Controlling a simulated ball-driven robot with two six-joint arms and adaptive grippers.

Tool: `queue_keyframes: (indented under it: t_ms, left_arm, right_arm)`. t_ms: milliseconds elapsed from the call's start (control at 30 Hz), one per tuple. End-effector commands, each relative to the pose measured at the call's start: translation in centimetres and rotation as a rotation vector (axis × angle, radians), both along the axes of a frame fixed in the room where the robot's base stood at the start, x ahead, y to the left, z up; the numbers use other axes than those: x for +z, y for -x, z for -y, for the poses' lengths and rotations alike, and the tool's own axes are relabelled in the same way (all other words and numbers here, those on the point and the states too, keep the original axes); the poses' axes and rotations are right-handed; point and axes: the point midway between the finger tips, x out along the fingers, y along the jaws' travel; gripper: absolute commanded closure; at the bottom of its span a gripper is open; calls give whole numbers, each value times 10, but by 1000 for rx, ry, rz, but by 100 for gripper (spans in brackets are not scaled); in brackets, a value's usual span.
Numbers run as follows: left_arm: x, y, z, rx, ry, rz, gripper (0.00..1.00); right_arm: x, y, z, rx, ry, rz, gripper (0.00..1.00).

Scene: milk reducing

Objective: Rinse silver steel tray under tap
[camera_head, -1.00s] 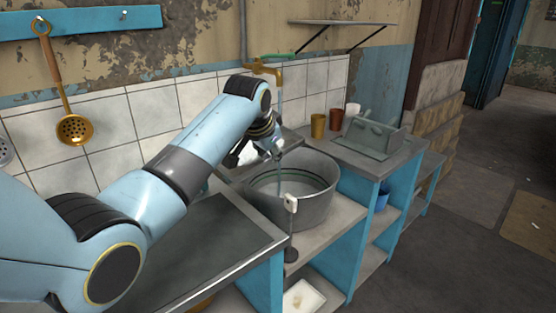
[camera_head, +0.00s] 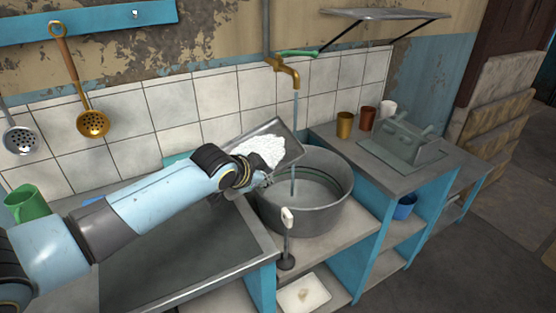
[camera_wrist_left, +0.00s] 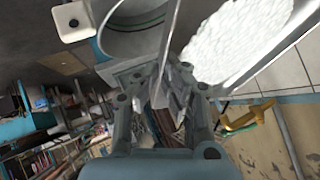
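The silver steel tray (camera_head: 287,130) is held tilted above the back left rim of a large round metal tub. A white mass (camera_head: 262,150) lies on it; it also shows in the left wrist view (camera_wrist_left: 238,42). My left gripper (camera_head: 258,178) is shut on the tray's near edge; in the wrist view its fingers (camera_wrist_left: 165,88) meet at the tray's edge. The brass tap (camera_head: 286,70) has a green handle, and a thin water stream (camera_head: 295,135) falls into the tub just right of the tray. My right gripper is not in view.
The metal tub (camera_head: 310,218) stands on a lower shelf, with a thin upright stand (camera_head: 287,240) at its front. Cups (camera_head: 345,125) and a grey rack (camera_head: 400,145) stand on the right counter. A green mug (camera_head: 27,203) is at far left, ladles hang above.

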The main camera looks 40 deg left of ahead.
Motion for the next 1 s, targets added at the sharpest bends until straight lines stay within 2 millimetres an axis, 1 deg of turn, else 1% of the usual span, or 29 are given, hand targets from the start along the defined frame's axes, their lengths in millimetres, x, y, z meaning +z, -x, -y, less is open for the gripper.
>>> queue_keyframes:
  t_ms: [100,267,500,1000]
  left_arm:
    - [-2,-3,-1,-1,-6,19,100]
    - [-6,-15,-5,-1,-7,19,100]
    - [-13,-39,-15,1,-7,20,100]
    - [-23,-88,-33,0,-8,19,100]
  right_arm:
    - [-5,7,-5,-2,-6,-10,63]
    - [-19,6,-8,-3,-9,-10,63]
    - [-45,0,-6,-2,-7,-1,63]
    - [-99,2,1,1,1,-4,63]
